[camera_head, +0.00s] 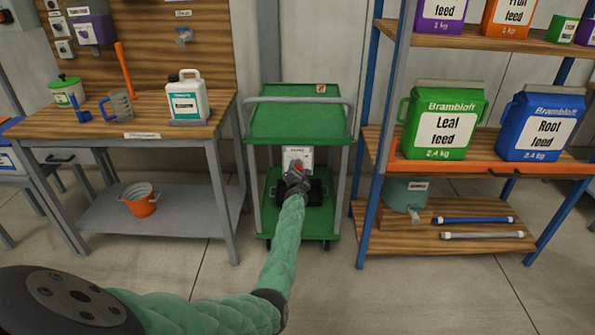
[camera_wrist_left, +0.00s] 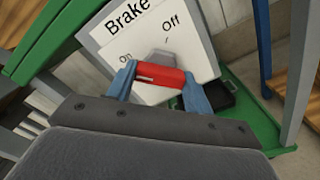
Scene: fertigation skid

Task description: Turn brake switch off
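The brake panel (camera_wrist_left: 187,45) is a white plate lettered "Brake", with "On" at left and "Off" at upper right. Its switch has a red handle (camera_wrist_left: 158,77) and a grey part (camera_wrist_left: 160,57) behind it, between the two words. The panel also shows in the head view (camera_head: 297,156), on the green cart. My left gripper (camera_wrist_left: 158,82) has one blue finger against each end of the red handle and appears shut on it. In the head view the left gripper (camera_head: 296,172) partly covers the panel and switch. My right gripper is not in view.
The green cart (camera_head: 297,122) has an empty upper tray and a lower deck with a dark box. A wooden workbench (camera_head: 150,130) stands at left, with a jug and canister. A blue-framed shelf (camera_head: 372,200) with feed bags stands close at right.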

